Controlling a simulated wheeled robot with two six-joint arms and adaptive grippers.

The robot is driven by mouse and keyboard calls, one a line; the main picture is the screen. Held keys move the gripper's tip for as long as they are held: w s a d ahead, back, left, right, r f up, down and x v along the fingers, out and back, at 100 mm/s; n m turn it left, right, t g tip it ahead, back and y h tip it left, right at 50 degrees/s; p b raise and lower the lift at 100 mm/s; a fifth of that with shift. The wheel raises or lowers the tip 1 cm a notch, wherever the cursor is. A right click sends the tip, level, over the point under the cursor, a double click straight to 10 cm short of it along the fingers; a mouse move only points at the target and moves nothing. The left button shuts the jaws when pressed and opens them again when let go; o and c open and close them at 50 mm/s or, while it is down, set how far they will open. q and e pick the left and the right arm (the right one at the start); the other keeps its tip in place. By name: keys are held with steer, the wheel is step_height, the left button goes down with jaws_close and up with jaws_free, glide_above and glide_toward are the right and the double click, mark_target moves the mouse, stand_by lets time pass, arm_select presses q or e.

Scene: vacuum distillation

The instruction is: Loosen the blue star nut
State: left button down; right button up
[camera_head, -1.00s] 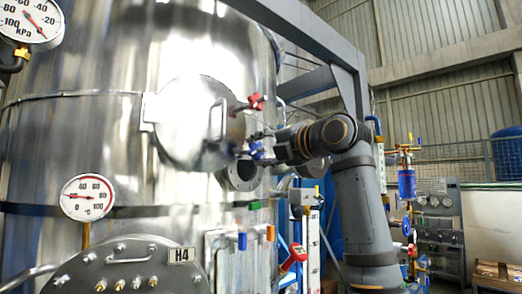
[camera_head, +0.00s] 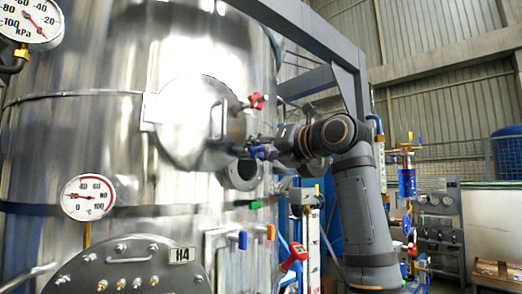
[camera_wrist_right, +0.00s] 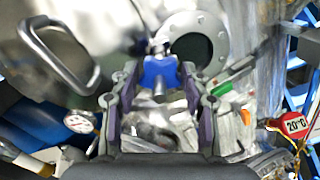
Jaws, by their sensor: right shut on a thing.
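The blue star nut (camera_head: 264,152) sits at the right edge of the round hatch (camera_head: 200,122) on the shiny steel vessel. In the right wrist view the blue star nut (camera_wrist_right: 160,72) lies between the fingertips of my right gripper (camera_wrist_right: 159,78). My right gripper (camera_head: 272,150) is shut on it, with the arm reaching in from the right. A red star nut (camera_head: 256,101) sits higher on the same hatch edge. My left gripper is not in view.
A hatch handle (camera_wrist_right: 62,52) is close to the left of my right gripper. An open flanged port (camera_head: 243,174) is just below the nut. Green (camera_head: 255,205), blue (camera_head: 242,240) and orange (camera_head: 270,232) valve handles sit lower. A grey frame beam (camera_head: 300,35) crosses above my arm.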

steer(key=shift+f, duration=0.2)
steer(key=o, duration=1.2)
steer(key=shift+c, duration=0.2)
steer(key=shift+r, duration=0.1)
steer(key=shift+s+d, duration=0.2)
steer(key=v, duration=1.1)
steer(key=shift+s, duration=0.2)
